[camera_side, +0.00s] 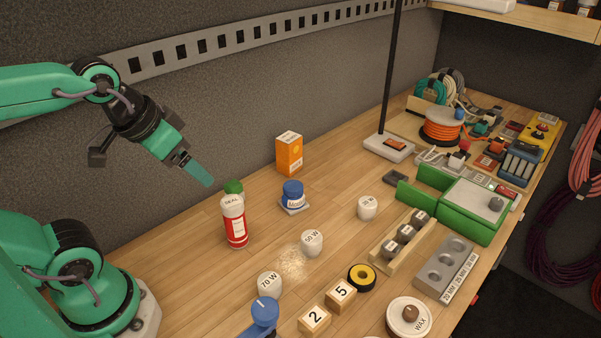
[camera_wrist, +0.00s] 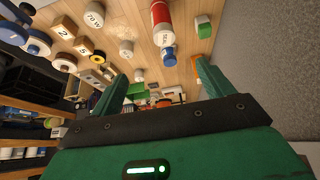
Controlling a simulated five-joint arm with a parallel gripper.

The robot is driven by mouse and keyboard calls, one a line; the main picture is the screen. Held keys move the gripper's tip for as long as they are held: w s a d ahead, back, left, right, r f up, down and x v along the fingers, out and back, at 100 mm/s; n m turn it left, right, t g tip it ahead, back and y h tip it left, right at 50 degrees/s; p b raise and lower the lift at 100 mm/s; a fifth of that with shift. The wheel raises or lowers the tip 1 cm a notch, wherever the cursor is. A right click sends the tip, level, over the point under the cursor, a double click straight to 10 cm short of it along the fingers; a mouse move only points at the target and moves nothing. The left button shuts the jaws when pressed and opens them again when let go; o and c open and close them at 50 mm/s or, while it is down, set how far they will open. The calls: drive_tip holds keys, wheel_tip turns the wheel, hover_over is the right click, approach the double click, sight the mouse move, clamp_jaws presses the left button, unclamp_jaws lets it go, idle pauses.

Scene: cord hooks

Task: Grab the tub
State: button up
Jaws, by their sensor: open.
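The tub (camera_side: 292,191) is a small jar with a blue lid and a blue and white label, standing upright on a pale flat piece on the bench. It also shows in the wrist view (camera_wrist: 168,57), partly behind the red and white bottle. My gripper (camera_side: 200,174) is in the air to the left of the tub and above the bottle, pointing down and right, apart from both. In the wrist view my gripper (camera_wrist: 158,80) has its two green fingers spread with nothing held between them.
A red and white SEAL bottle (camera_side: 233,222) stands left of the tub, with a green item (camera_side: 233,187) at its top or behind it. An orange box (camera_side: 289,153) stands behind the tub. White weights (camera_side: 311,243) stand in front. A black post (camera_side: 391,80) rises farther right.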

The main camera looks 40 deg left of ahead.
drive_tip(key=m+g, duration=0.2)
drive_tip(key=g, duration=0.4)
hover_over(293, 186)
wheel_tip(293, 186, down, 15)
drive_tip(key=shift+f, duration=0.2)
drive_tip(key=shift+w+f, duration=0.15)
drive_tip(key=shift+f, duration=4)
